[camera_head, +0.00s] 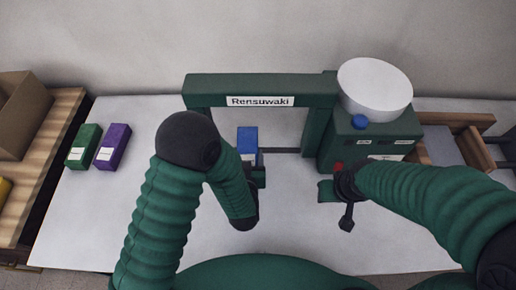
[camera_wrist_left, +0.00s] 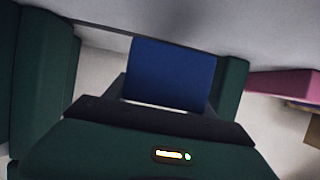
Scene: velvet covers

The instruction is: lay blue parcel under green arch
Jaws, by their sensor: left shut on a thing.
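The green arch (camera_head: 262,88), labelled "Rensuwaki", spans the white table. The blue parcel (camera_head: 247,138), with a white label, shows in the arch's opening, just below its beam in the head view. My left gripper (camera_head: 256,172) is shut on the parcel from the near side. In the left wrist view the parcel (camera_wrist_left: 170,70) stands up beyond the dark jaws, with green uprights on both sides. Whether the parcel touches the table cannot be told. My right gripper (camera_head: 338,190) is in front of the green machine box; its jaws are unclear.
A green parcel (camera_head: 84,146) and a purple parcel (camera_head: 113,147) lie at the left of the white table (camera_head: 80,215). A green machine (camera_head: 365,140) with a white bowl (camera_head: 375,88) adjoins the arch's right side. A wooden tray (camera_head: 470,140) is at right.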

